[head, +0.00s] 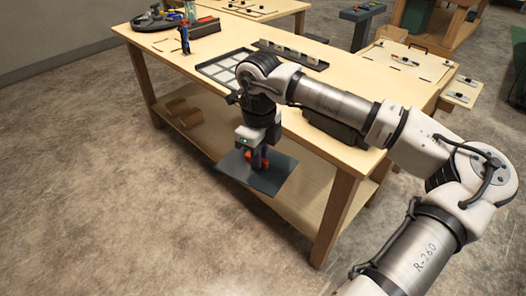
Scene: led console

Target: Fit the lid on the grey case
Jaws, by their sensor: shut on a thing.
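My gripper (258,162) is shut on a flat dark grey panel, which looks like the lid (238,170). It holds the lid roughly level, off the table, in front of the table's near long edge. Orange-red parts show where the jaws meet the lid; I cannot tell whether they belong to jaws or handle. A dark grey box (345,134), probably the grey case, sits near the table's front edge to the right. My arm hides much of it, so its open top cannot be seen. The lid is apart from this box.
The wooden table (190,60) also holds a dark tray with pale square cells (217,70), a dark rack with small pale parts (290,54), a blue tool (185,40) and a round dark item (155,20). Wooden blocks (182,112) lie on the lower shelf. The near-left floor is clear.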

